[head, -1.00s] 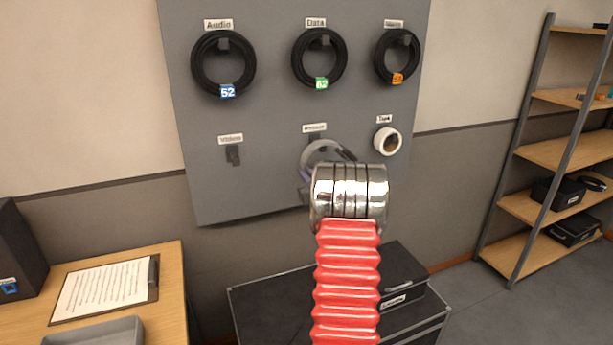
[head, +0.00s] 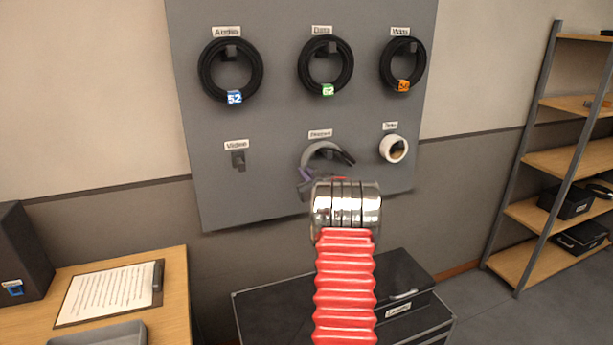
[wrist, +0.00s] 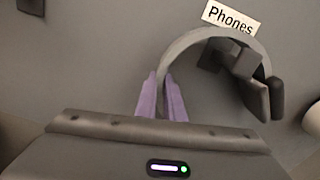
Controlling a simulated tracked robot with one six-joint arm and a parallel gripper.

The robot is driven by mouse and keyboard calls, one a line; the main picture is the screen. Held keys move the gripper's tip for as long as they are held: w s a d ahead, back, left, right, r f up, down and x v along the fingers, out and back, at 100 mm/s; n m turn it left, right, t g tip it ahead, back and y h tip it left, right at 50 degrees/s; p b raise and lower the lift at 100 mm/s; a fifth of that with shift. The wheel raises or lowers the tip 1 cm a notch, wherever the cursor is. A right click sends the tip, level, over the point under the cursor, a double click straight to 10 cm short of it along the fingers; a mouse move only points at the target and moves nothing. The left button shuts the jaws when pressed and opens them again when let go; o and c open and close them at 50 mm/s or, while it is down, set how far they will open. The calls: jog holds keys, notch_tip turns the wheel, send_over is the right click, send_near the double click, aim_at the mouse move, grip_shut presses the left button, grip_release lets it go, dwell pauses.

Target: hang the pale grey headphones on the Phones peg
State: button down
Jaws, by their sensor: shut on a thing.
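The pale grey headphones (head: 325,148) are at the board below the Phones label (head: 320,133). In the wrist view their grey band (wrist: 205,36) arches just under the Phones label (wrist: 231,17), with a dark ear cup (wrist: 250,96) at the right. My gripper (head: 308,176) has purple fingers, shut on the left side of the band; they also show in the wrist view (wrist: 160,90). The dark Phones peg (wrist: 224,54) appears inside the arch, partly hidden by the band and cup. I cannot tell whether the band touches it.
The grey pegboard (head: 275,190) also holds black cable coils (head: 231,70) above and a white tape roll (head: 393,149) at right. The Video peg (head: 238,160) is empty. A black case (head: 285,305) stands below, a desk (head: 170,300) at left, shelves (head: 550,160) at right.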

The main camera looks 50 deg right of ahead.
jog(key=shift+w+d, duration=0.1)
jog(key=shift+w, duration=0.15)
jog(key=shift+f, duration=1.1)
jog(key=shift+s+f, duration=0.1)
jog(key=c, duration=1.8)
grip_release()
jog(key=v, duration=1.4)
